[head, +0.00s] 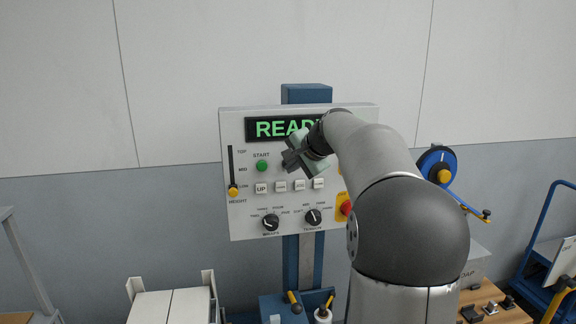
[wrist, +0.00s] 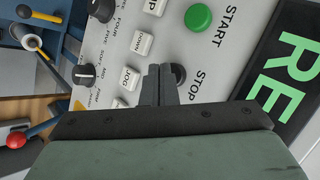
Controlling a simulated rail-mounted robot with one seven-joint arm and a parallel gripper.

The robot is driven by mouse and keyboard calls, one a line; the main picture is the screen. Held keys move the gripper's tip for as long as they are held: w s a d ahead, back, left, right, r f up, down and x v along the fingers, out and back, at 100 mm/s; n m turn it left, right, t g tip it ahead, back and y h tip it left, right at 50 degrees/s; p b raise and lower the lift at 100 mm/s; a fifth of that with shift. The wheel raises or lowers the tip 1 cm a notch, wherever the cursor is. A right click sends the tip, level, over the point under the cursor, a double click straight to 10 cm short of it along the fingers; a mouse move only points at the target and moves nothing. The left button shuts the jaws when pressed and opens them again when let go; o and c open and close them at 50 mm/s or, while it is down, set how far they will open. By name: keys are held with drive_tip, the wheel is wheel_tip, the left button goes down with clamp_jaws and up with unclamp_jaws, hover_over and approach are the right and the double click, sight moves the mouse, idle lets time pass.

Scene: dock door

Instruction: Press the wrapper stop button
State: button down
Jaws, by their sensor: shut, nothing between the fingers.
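The wrapper control panel (head: 240,215) stands upright on a blue post. The black stop button (wrist: 180,73), beside the STOP label (wrist: 197,86), shows in the wrist view just right of my fingertips. In the head view my gripper covers the STOP area. My gripper (head: 288,161) is shut and empty in front of the panel; its fingers also show in the wrist view (wrist: 159,68). The fingertips overlap the button's left edge in the picture; I cannot tell whether they touch it. The green start button (head: 262,166) is left of my gripper.
A lit display (head: 262,128) is above, partly hidden by my arm. White buttons (head: 262,188) and black knobs (head: 270,222) are below. A height slider (head: 233,191) is at the left. A red button (head: 346,208) on yellow is partly hidden at the right.

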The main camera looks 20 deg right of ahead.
drive_tip(key=shift+w+d+p, duration=0.1)
drive_tip(key=shift+w+p, duration=0.25)
drive_tip(key=shift+w, duration=0.15)
idle(0.4)
drive_tip(key=shift+s, duration=0.1)
drive_tip(key=shift+s+a+b, duration=0.2)
drive_tip(key=shift+s+b, duration=0.5)
drive_tip(key=shift+s, duration=0.1)
drive_tip(key=s+b, duration=0.1)
drive_tip(key=s, duration=0.1)
drive_tip(key=s+a+b, duration=0.1)
drive_tip(key=s+b, duration=0.1)
drive_tip(key=s, duration=0.1)
idle(0.4)
drive_tip(key=shift+a, duration=0.1)
idle(0.5)
